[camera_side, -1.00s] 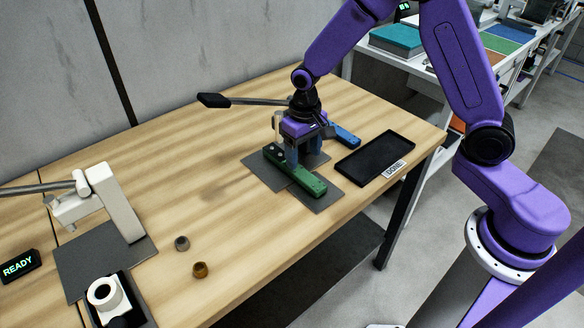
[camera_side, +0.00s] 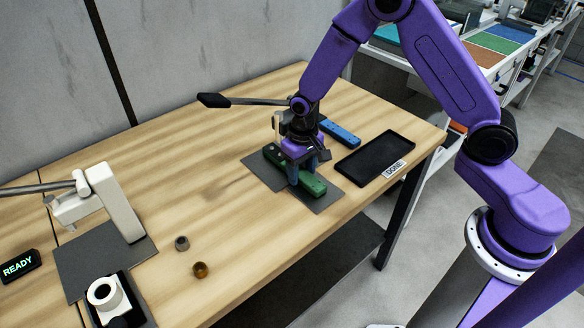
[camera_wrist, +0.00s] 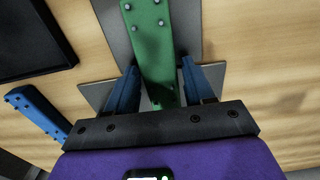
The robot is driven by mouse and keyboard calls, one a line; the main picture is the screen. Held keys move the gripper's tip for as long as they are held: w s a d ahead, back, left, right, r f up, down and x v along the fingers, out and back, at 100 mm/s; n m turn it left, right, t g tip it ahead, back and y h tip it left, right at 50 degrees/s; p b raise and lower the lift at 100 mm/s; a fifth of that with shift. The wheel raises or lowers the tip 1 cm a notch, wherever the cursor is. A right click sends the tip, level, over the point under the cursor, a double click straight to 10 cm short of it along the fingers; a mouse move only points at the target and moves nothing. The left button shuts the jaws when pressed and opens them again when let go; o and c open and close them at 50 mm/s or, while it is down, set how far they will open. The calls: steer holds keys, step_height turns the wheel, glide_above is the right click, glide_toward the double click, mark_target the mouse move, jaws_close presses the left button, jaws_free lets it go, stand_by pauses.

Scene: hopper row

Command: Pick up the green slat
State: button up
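The green slat (camera_side: 312,184) lies on a grey mat (camera_side: 325,197) near the table's right front edge. A dark clamp-like fixture stands behind it, partly hidden by my arm. My gripper (camera_side: 304,172) points down over the slat's middle. In the wrist view, the green slat (camera_wrist: 150,45) runs between the two blue fingers of my gripper (camera_wrist: 160,68), one finger on each side. The fingers are open with the slat between them; a firm grip does not show. The slat's part under the gripper is hidden.
A blue slat (camera_side: 340,132) lies just behind the green one. A black tray (camera_side: 376,158) with a "DONE" label is to the right. A white lever press (camera_side: 112,200), two small round parts (camera_side: 200,270) and a "READY" display (camera_side: 20,266) are at left. The middle of the table is clear.

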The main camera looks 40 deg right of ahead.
jaws_close()
steer(key=shift+r, duration=0.15)
